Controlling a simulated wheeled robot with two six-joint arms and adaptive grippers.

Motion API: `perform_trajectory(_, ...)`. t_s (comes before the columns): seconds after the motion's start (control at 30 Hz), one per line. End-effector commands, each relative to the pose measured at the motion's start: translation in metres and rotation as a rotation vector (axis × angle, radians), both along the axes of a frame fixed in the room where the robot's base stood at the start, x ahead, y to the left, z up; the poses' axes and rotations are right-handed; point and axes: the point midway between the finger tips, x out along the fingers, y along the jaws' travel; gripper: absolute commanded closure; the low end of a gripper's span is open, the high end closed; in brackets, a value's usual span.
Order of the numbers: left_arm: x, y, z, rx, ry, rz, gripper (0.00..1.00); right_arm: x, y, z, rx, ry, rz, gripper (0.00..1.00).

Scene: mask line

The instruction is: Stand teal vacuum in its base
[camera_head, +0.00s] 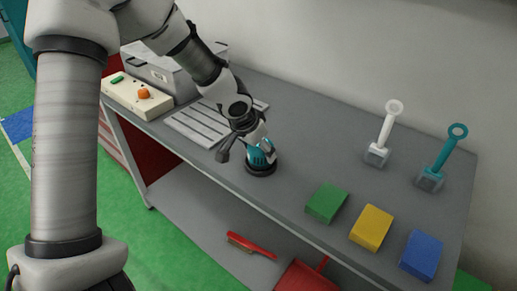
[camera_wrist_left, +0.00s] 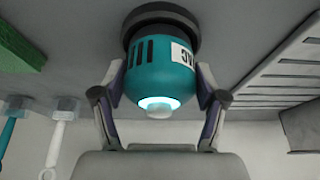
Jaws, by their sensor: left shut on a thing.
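The teal vacuum (camera_wrist_left: 160,75) is a rounded body with dark vents, a white label and a glowing ring at its end. In the head view the vacuum (camera_head: 261,156) is upright at the round dark base (camera_head: 261,170) on the grey bench. The base also shows in the left wrist view (camera_wrist_left: 160,18), against the vacuum's far end; whether it is fully seated I cannot tell. My left gripper (camera_wrist_left: 159,98) is shut on the vacuum, one finger on each side. In the head view my left gripper (camera_head: 262,148) partly hides it. My right gripper is not in view.
Green (camera_head: 327,203), yellow (camera_head: 371,228) and blue (camera_head: 421,255) blocks lie to the right on the bench. White (camera_head: 385,133) and teal (camera_head: 443,155) handled tools stand behind them. A slotted rack (camera_head: 190,127) and control box (camera_head: 137,97) are at left. A red brush (camera_head: 250,245) lies below.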

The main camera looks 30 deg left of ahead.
Motion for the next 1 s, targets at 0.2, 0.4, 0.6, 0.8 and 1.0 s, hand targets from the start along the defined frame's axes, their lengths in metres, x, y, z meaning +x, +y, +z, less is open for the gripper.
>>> perform_trajectory(0.2, 0.0, 0.0, -0.005, 0.0, -0.001, 0.0, 0.56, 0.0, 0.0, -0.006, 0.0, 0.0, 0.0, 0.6)
perform_trajectory(0.4, 0.0, 0.0, -0.009, 0.0, -0.001, -0.001, 0.56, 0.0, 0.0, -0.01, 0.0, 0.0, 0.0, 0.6)
perform_trajectory(0.6, 0.0, 0.0, -0.009, 0.0, -0.001, -0.001, 0.17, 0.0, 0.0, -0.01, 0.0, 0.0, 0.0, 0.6)
perform_trajectory(0.8, 0.0, 0.0, -0.01, 0.0, 0.0, 0.0, 0.17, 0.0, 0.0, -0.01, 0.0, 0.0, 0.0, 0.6)
perform_trajectory(1.0, -0.004, 0.0, 0.003, 0.0, -0.001, 0.0, 0.17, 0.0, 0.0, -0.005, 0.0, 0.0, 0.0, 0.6)
